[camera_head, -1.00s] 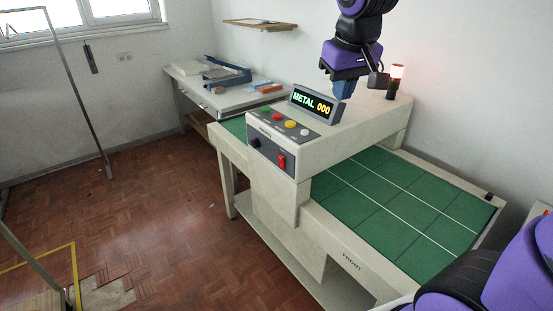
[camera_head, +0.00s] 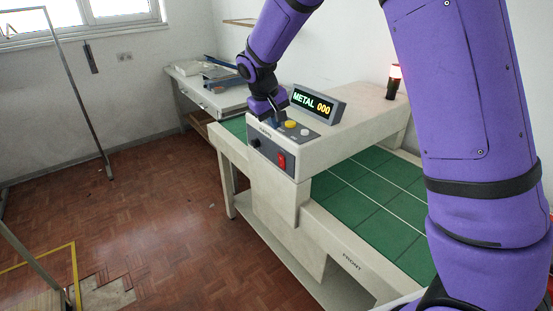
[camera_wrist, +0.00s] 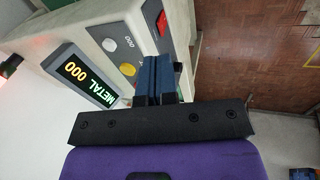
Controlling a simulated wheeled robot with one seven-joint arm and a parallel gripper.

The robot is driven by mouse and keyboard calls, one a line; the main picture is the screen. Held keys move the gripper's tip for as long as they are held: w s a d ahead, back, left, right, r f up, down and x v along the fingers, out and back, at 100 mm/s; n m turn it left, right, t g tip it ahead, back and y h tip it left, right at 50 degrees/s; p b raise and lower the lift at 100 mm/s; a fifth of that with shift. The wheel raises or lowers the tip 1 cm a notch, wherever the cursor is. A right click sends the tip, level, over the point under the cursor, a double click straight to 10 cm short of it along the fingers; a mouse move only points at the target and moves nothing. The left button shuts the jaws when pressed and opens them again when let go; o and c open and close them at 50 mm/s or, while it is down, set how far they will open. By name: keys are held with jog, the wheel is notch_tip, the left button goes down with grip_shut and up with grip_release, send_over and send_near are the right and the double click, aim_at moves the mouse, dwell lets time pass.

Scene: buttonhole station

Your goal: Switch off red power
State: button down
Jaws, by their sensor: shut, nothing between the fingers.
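The red power switch (camera_head: 282,160) is on the front face of the cream machine's control box (camera_head: 335,142), right of a black knob (camera_head: 255,142). In the wrist view the red switch (camera_wrist: 162,23) shows at the top, beyond the fingertips. My gripper (camera_head: 278,122) is shut and empty over the left part of the button panel, up and left of the switch. In the wrist view its blue fingers (camera_wrist: 157,75) are together, beside the yellow button (camera_wrist: 127,69) and the white button (camera_wrist: 109,45). My gripper hides the panel's left buttons. I cannot tell whether it touches the panel.
A display (camera_head: 318,104) reading "METAL 000" stands behind the buttons. A lit red lamp (camera_head: 394,76) stands at the machine's back right. A green tiled bed (camera_head: 365,195) lies under the box. A side table (camera_head: 212,99) with blue items is behind. The floor at left is mostly clear.

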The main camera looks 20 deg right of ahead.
aim_at(281, 162)
jog(key=w+a+f+n+h, duration=0.1)
jog(key=w+a+f, duration=0.3)
jog(key=f, duration=0.5)
jog(key=shift+w+a+f, duration=0.3)
jog(key=shift+w+f, duration=0.05)
jog(key=shift+w, duration=0.15)
jog(key=shift+f, duration=0.1)
jog(key=shift+w+d+f, duration=0.45)
jog(key=shift+d+f, duration=0.8)
jog(key=shift+f, duration=0.15)
jog(key=shift+w+d+f, duration=0.5)
jog(key=shift+d+f, duration=0.8)
jog(key=shift+f, duration=0.1)
jog(key=shift+w+d+f, duration=0.45)
jog(key=shift+d+f, duration=0.8)
jog(key=shift+f, duration=0.15)
jog(key=shift+d, duration=0.1)
